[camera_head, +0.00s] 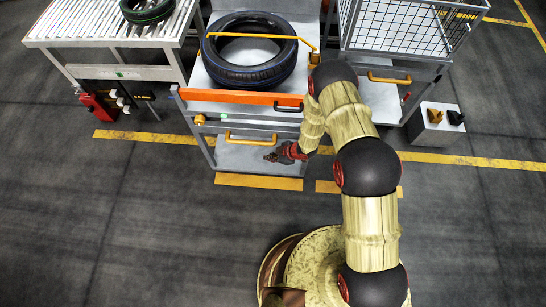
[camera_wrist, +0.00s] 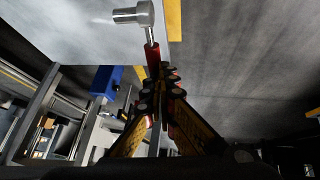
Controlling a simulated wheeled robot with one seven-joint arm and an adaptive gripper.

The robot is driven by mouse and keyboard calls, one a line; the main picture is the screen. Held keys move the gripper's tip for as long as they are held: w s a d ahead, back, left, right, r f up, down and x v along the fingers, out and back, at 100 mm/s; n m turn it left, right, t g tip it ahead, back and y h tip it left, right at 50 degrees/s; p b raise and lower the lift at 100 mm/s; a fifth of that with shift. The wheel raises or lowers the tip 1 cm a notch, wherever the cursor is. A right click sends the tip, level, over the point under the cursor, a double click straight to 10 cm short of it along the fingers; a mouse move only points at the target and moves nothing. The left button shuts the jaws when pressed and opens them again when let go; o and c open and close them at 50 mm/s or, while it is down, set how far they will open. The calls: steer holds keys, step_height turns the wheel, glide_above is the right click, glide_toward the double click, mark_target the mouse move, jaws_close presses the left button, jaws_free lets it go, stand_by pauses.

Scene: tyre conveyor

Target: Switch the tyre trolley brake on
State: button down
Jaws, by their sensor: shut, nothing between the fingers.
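The tyre trolley (camera_head: 205,150) stands in the upper middle of the head view with a black tyre (camera_head: 250,72) on top. My gripper (camera_head: 270,157) is low at the trolley's front, over its pale lower panel. In the wrist view my gripper (camera_wrist: 165,72) is shut and empty. A silver lever with a red grip (camera_wrist: 152,57) sticks out from the pale panel beside the fingertips. The fingertips look very close to the red grip; I cannot tell whether they touch. The lever is not distinguishable in the head view.
A roller conveyor (camera_head: 110,30) stands at left, with a red box (camera_head: 97,107) below. A wire-cage trolley (camera_head: 400,25) is at right, beside a small grey block (camera_head: 436,130). A yellow handle (camera_head: 251,138) sits above my gripper. A blue part (camera_wrist: 106,81) shows in the wrist view. The front floor is clear.

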steer(key=shift+x, duration=0.75)
steer(key=shift+s+a+f, duration=0.1)
steer(key=shift+s, duration=0.05)
steer(key=v, duration=1.2)
steer(key=shift+s+f, duration=0.1)
